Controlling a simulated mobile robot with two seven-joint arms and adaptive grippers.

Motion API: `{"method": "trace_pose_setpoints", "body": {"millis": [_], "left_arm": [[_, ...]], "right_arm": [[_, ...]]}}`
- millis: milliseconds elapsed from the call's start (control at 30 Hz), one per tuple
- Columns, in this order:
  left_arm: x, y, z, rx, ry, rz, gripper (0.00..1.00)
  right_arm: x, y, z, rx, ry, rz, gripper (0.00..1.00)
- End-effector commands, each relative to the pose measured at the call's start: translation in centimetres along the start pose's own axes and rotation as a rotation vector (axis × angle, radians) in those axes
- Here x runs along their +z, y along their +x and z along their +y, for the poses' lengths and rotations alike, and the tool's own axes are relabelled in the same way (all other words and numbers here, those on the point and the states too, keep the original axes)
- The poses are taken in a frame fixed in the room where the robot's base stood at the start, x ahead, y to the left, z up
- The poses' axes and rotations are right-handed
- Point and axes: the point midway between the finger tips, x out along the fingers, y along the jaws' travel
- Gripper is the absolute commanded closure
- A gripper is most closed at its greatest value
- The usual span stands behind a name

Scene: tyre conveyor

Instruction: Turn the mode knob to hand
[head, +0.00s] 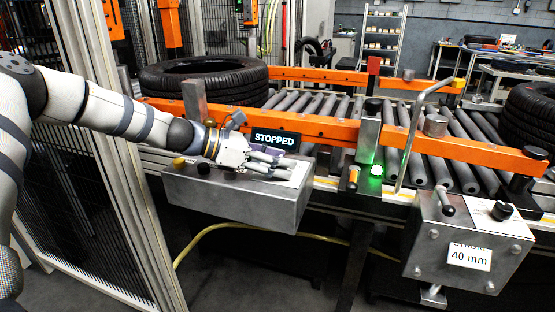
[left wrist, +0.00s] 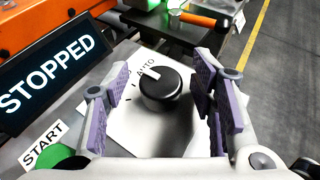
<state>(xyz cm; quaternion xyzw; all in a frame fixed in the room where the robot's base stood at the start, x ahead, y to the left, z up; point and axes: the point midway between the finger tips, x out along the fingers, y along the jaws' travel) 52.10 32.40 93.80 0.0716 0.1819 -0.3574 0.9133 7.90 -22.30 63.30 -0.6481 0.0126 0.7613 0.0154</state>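The mode knob (left wrist: 160,90) is black and round, on a white label plate on the control box. Its white pointer line is turned toward the word AUTO. No word for hand shows; the near part of the plate is partly covered. My left gripper (left wrist: 162,82) is open, with purple-padded fingers on either side of the knob and visible gaps between them and it. My right gripper is not in view.
A display reading STOPPED (head: 274,139) stands just behind the gripper. A green START button (left wrist: 62,158) sits beside the plate. An orange rail (head: 330,130) and rollers lie behind. A metal box labelled 40 mm (head: 469,257) stands at the right, and a lit green lamp (head: 376,170) lies between.

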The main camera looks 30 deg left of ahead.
Motion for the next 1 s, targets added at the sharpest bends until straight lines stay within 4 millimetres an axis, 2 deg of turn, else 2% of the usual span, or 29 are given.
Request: {"method": "trace_pose_setpoints", "body": {"millis": [267, 367, 633, 733, 1000], "left_arm": [[0.1, -0.5, 0.0, 0.0, 0.001, -0.001, 0.49], [0.2, -2.3, 0.1, 0.002, 0.003, -0.005, 0.49], [0.2, -9.5, 0.0, 0.001, 0.002, -0.003, 0.49], [-0.7, -10.2, -0.5, -0.023, -0.013, 0.022, 0.49], [0.0, -12.0, 0.0, -0.001, -0.001, 0.002, 0.49]], "right_arm": [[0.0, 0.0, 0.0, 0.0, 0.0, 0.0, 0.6], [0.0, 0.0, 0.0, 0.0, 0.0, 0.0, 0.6], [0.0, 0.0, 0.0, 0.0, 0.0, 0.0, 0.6], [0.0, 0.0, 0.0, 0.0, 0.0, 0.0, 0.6], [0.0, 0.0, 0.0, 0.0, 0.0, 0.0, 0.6]]}}
